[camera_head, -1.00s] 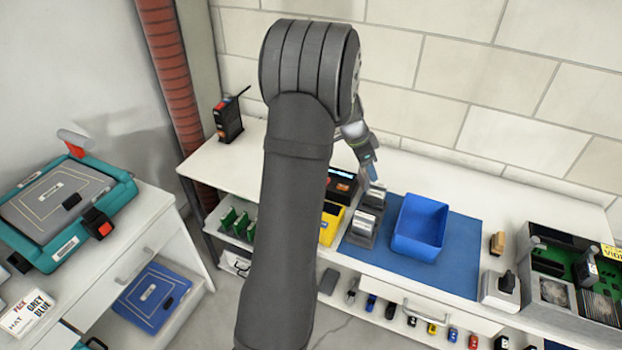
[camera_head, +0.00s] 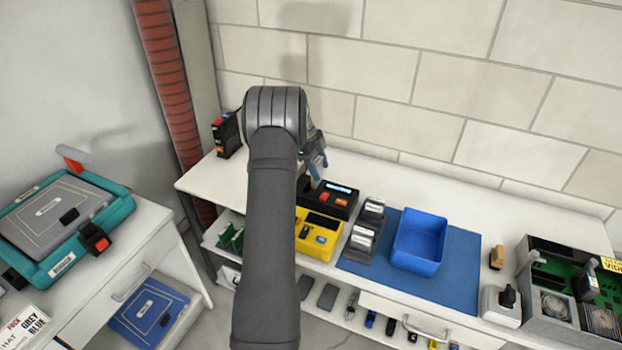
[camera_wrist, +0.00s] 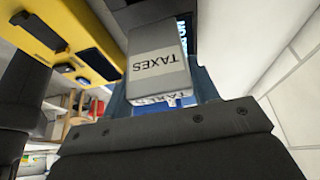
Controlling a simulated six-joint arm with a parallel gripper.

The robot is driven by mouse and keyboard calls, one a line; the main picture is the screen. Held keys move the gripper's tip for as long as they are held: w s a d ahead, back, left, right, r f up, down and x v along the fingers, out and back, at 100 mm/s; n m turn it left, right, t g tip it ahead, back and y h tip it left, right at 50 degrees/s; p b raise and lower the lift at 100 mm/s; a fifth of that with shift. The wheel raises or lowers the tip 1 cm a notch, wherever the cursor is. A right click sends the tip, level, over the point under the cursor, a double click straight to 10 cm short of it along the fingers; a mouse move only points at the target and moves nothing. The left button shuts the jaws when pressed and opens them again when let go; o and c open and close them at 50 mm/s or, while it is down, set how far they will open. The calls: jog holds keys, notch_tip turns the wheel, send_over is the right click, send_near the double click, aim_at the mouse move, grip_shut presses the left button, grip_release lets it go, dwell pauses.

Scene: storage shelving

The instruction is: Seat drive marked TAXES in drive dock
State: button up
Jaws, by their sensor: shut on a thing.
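The grey drive (camera_wrist: 158,62) carries a white label reading TAXES, seen inverted in the wrist view. My gripper (camera_wrist: 165,92) is shut on it, with a blue finger at each side. In the head view my gripper (camera_head: 318,163) is over the left part of a black unit (camera_head: 343,213) with a lit cyan screen and orange-red buttons, which looks like the drive dock. The held drive (camera_head: 315,183) is just above or at that unit's back left. I cannot tell whether it touches. My arm hides part of the unit's left side.
A yellow device (camera_head: 325,228) stands in front of the black unit. Two grey holders with drives (camera_head: 362,240) stand to its right, beside a blue bin (camera_head: 420,240) on a blue mat (camera_head: 468,262). The wall is close behind; the shelf between is bare.

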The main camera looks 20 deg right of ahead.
jog(key=shift+w+a+f, duration=0.3)
jog(key=shift+w+f, duration=0.15)
jog(key=shift+f, duration=0.55)
jog(key=shift+w+a+f, duration=0.25)
jog(key=shift+w+f, duration=0.15)
jog(key=shift+f, duration=0.55)
jog(key=shift+w+a+f, duration=0.3)
jog(key=shift+w+f, duration=0.15)
jog(key=shift+f, duration=0.55)
jog(key=o, duration=1.1)
jog(key=shift+f, duration=0.15)
jog(key=v, duration=1.2)
